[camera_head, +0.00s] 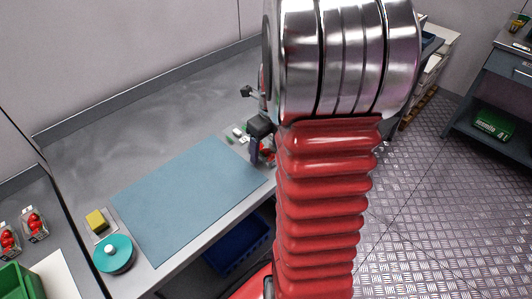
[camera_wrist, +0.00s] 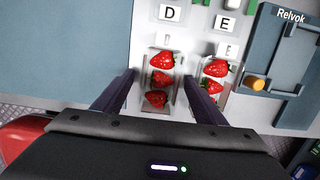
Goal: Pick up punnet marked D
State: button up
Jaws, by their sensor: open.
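In the wrist view, a clear punnet (camera_wrist: 149,101) holds several red strawberries and lies below a white card marked D (camera_wrist: 170,13). My gripper (camera_wrist: 160,77) is open, with one dark finger on each side of this punnet in the picture. I cannot tell whether the fingers touch it or how high they are above it. In the head view, my gripper (camera_head: 257,140) is at the bench's far right part, largely hidden by my red arm; the D mark cannot be read there.
A second punnet of strawberries (camera_wrist: 214,86) stands close right of the right finger, under a card marked E (camera_wrist: 226,25). A blue-grey panel labelled Relvok (camera_wrist: 275,50) is farther right. The blue mat (camera_head: 185,200) is clear. A teal round object (camera_head: 114,255) sits at its near corner.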

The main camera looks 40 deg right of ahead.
aim_at(266, 151)
jog(key=c, duration=1.1)
jog(key=shift+r, duration=0.1)
jog(key=shift+c, duration=0.2)
notch_tip(266, 151, up, 10)
dwell(0.6)
